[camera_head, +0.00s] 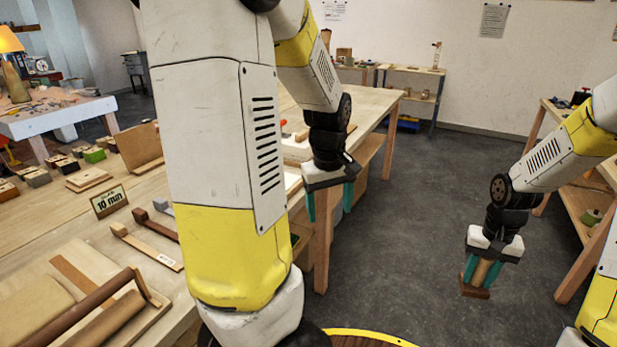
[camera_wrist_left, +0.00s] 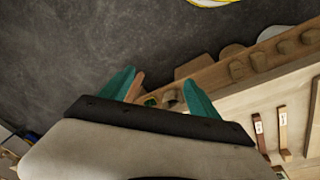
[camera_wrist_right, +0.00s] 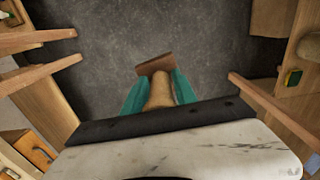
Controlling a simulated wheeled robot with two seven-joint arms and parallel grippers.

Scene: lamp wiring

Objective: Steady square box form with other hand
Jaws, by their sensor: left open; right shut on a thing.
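My right gripper (camera_head: 481,272) is shut on a wooden tool, held in the air over the floor. The tool has a tan rounded handle between the fingers and a brown flat block (camera_head: 474,290) at its lower end; the block also shows in the right wrist view (camera_wrist_right: 155,64). My left gripper (camera_head: 329,203) is open and empty, pointing down beside the workbench's edge; it also shows in the left wrist view (camera_wrist_left: 160,90). I cannot pick out the square box form with certainty. My left arm hides part of the bench.
The workbench (camera_head: 40,235) carries several small blocks, a "10 min" sign (camera_head: 109,201), wooden strips and a tray with a dark roller (camera_head: 80,310). Another wooden bench (camera_head: 575,220) stands at the right. Clear dark floor (camera_head: 410,220) lies between them.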

